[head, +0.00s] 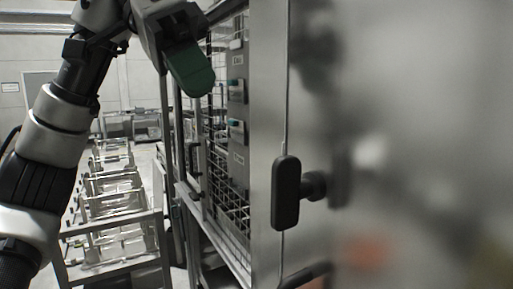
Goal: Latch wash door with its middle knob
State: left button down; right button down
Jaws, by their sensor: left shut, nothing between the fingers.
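A large steel panel (420,110), which looks like the wash door, fills the right side of the head view, close and blurred. A black knob (287,192) with an upright oblong grip stands out from it on a short stem near a vertical seam. My left gripper (194,72), with green fingers, is up and to the left of the knob, apart from it. It is shut and empty, in front of the wire-mesh racks. Whether the door is latched cannot be told. My right gripper is not in view.
A tall frame with wire mesh (218,170) and labelled grey boxes (237,130) stands left of the panel. Low metal rack carts (115,240) stand in a row at lower left. A dark part (308,274) shows at the bottom below the knob, unclear.

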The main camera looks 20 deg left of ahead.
aim_at(295, 191)
pick_arm(q)
jog(key=s+d+f, duration=0.2)
jog(key=d+f, duration=0.5)
jog(key=d, duration=0.2)
jog(key=shift+f, duration=0.35)
jog(key=shift+a, duration=0.1)
